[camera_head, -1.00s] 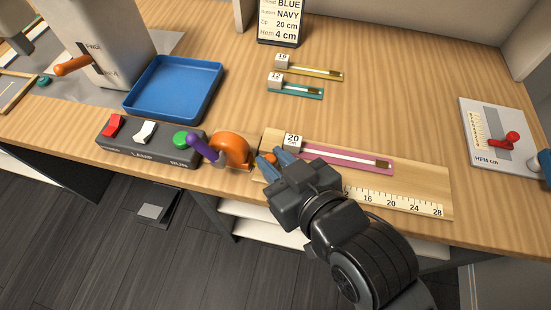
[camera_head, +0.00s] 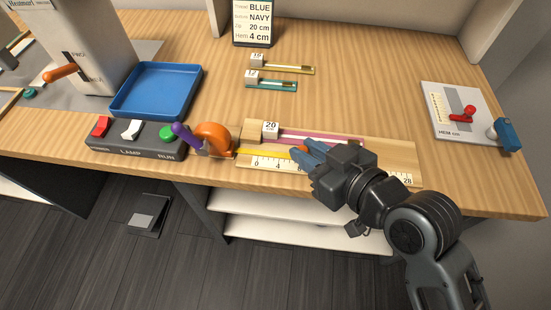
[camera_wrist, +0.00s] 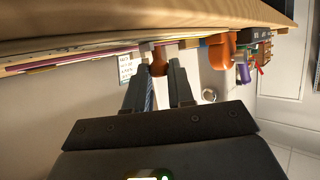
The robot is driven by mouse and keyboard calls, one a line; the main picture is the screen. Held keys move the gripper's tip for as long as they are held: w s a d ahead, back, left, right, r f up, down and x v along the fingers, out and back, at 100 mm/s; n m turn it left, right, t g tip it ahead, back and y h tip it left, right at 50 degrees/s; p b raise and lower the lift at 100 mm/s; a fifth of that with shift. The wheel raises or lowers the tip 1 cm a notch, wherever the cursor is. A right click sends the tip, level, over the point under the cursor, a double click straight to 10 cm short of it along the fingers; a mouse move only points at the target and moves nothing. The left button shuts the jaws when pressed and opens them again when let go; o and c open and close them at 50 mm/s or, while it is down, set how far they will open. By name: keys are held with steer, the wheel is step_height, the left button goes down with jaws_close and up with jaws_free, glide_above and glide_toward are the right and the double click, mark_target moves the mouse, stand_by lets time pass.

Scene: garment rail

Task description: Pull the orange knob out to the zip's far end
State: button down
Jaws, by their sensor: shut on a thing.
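The pink zip (camera_head: 320,137) with a "20" tag (camera_head: 270,128) lies along a wooden board at the table's front. Its right end is partly behind my gripper. The orange tape case (camera_head: 213,140), with a purple lever (camera_head: 185,134), stands at the board's left end. Yellow tape (camera_head: 262,153) runs out of it along the ruler towards my gripper. My gripper (camera_head: 305,150) is shut on the orange knob (camera_head: 303,147), partway along the zip. In the wrist view the knob (camera_wrist: 159,68) sits between the fingertips, with the orange case (camera_wrist: 221,52) beyond.
A grey switch box (camera_head: 135,145) and blue tray (camera_head: 158,90) are at left. Yellow and teal zips lie behind. The hem device (camera_head: 455,112) is at right, with clear tabletop before it.

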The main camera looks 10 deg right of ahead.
steer(key=s+d, duration=0.1)
steer(key=d, duration=0.2)
steer(key=s+d, duration=0.1)
steer(key=d, duration=0.3)
steer(key=s+d+b, duration=0.1)
steer(key=d, duration=0.2)
steer(key=shift+s+d, duration=0.15)
steer(key=shift+d, duration=0.05)
steer(key=c, duration=1)
jaws_free()
steer(key=v, duration=0.7)
steer(key=shift+s+d, duration=0.15)
steer(key=shift+s, duration=0.15)
steer(key=shift+r, duration=0.15)
